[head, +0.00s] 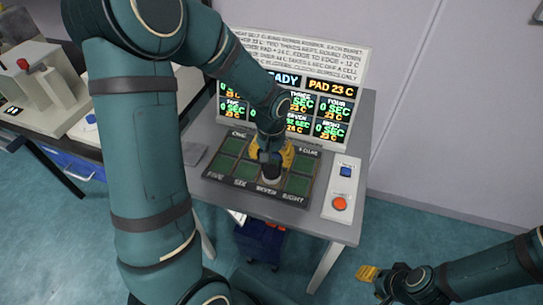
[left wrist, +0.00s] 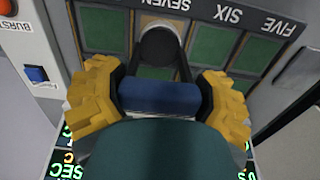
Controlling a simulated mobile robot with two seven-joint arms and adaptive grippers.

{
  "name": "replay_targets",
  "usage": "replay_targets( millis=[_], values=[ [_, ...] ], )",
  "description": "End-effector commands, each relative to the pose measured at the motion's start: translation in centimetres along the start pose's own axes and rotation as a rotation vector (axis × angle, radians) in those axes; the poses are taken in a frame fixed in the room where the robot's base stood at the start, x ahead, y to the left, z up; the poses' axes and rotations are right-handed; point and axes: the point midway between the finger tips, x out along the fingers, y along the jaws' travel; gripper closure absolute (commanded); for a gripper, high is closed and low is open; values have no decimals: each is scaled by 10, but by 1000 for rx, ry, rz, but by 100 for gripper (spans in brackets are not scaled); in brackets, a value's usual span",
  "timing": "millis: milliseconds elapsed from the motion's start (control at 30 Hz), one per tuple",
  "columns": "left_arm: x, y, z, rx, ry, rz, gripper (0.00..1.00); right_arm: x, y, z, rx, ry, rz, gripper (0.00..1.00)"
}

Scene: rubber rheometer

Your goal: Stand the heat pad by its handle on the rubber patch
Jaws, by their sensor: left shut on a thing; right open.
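My left gripper (head: 280,155) is over the grid panel (head: 212,189) on the table. In the left wrist view its yellow fingers (left wrist: 160,100) are shut on the blue handle (left wrist: 158,96) of the heat pad. The pad's dark round end with a pale rim (left wrist: 158,46) points towards the SEVEN label and overlaps that cell; it also shows in the head view (head: 271,176). I cannot tell whether it touches the cell. A flat grey piece left of the panel (head: 194,153) may be the rubber patch. My right gripper (head: 368,273) is open and empty, low over the floor.
A display (head: 328,108) behind the panel reads PAD 23 C. A control box with blue and red buttons (head: 343,186) stands right of the panel. A grey machine (head: 40,85) stands on another bench at left. A dark blue bin (head: 260,243) is under the table.

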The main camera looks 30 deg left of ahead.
Motion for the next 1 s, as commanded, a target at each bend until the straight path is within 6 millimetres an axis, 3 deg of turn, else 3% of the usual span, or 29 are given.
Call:
replay_targets(
  millis=[400, 433, 500, 833, 1000],
  values=[
    [4, 0, -1, 0, 2, 0, 76, 3, 1, 0, 0, 0, 0, 53],
    [3, 0, -1, 0, 2, 0, 23, 3, 1, 0, 0, 0, 0, 53],
    [3, 0, -1, 0, 2, 0, 0, 3, 1, 0, 0, 0, 0, 53],
    [2, 0, 0, 0, -1, 0, 0, 3, 1, 0, 0, 0, 0, 53],
    [-17, 0, -1, 0, 4, 0, 0, 3, 1, 0, 0, 0, 0, 53]
  ],
)
